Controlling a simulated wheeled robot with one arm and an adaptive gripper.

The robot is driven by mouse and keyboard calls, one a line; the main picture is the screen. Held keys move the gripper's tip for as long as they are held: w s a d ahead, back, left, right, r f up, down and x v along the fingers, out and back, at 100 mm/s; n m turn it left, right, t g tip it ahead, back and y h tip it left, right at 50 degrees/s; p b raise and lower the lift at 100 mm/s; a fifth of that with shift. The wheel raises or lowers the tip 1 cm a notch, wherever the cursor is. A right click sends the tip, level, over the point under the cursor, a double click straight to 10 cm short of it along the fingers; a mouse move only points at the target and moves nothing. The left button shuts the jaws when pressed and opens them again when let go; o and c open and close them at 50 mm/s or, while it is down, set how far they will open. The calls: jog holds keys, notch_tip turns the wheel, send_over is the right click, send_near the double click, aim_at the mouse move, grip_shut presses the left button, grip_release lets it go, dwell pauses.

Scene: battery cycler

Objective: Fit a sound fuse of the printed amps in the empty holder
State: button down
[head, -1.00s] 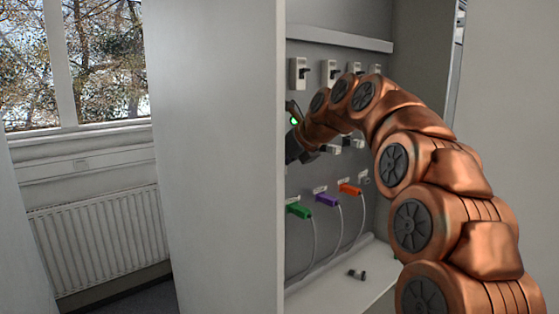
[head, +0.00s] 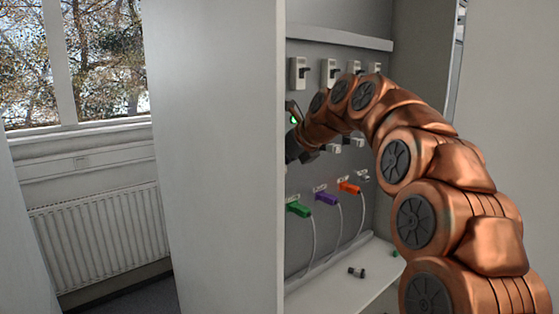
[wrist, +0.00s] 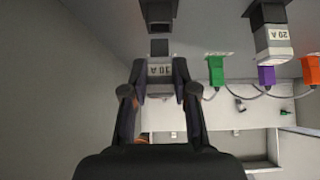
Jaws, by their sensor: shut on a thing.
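My gripper (wrist: 159,78) is shut on a light grey block (wrist: 159,64) with a printed amps label, upside down in the wrist view, that seems to read 10 A. The block has a dark square end that points at a dark mount (wrist: 158,12); a gap shows between them. Beside it a 20 A block (wrist: 274,40) sits against its own dark mount. In the head view my gripper (head: 295,150) is partly hidden by the cabinet's side wall and the held block cannot be seen. A small dark loose piece, perhaps a fuse (head: 357,272), lies on the shelf.
Green (head: 298,208), purple (head: 326,198) and orange (head: 349,188) plugs with grey cables sit low on the panel. Several switches (head: 298,72) line its top. The cabinet side wall (head: 220,150) stands close left of my gripper. The shelf (head: 340,292) is mostly bare.

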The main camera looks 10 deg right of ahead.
jog(key=shift+w+a+p, duration=0.3)
jog(key=shift+w+p, duration=0.2)
jog(key=shift+w+a+p, duration=0.25)
jog(key=shift+w+p, duration=0.2)
dwell(1.9)
jog(key=shift+p, duration=0.55)
jog(key=shift+w+a, duration=0.4)
jog(key=shift+w, duration=0.25)
dwell(1.0)
jog(key=c, duration=0.8)
grip_release()
jog(key=shift+s, duration=0.1)
